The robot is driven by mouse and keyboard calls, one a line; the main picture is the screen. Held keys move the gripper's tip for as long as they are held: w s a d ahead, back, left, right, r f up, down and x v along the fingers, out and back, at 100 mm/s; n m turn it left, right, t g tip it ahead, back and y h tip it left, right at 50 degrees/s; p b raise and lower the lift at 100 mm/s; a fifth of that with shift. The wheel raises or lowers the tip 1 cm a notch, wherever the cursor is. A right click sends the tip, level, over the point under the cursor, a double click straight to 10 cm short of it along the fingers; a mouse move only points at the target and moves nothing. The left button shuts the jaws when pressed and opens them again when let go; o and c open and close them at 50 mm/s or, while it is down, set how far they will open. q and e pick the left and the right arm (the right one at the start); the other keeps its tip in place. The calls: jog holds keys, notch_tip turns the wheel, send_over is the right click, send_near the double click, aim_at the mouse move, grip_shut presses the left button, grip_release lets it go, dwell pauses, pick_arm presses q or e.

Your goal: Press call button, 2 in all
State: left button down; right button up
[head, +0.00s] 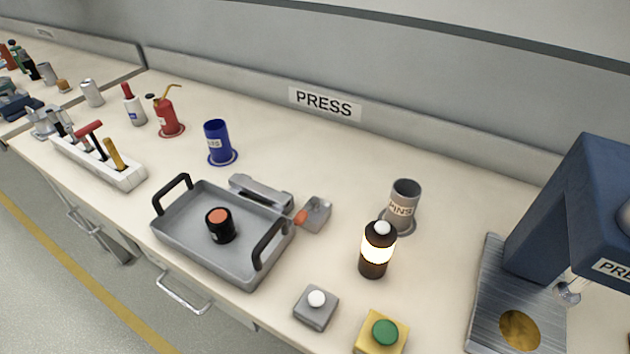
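Two push buttons are on the bench near its front edge. One is a grey box with a white round button (316,298). The other is a yellow box with a green round button (385,332), to the right of the grey one and close to the bottom edge of the picture. No label marks either as the call button. A dark lamp with a glowing band (377,250) stands behind them. Neither of my grippers is in view, and nothing touches the buttons.
A grey tray (180,240) with handles holds a black cylinder with an orange top (220,225). A blue press (560,200) stands at the right over a metal plate (490,290).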

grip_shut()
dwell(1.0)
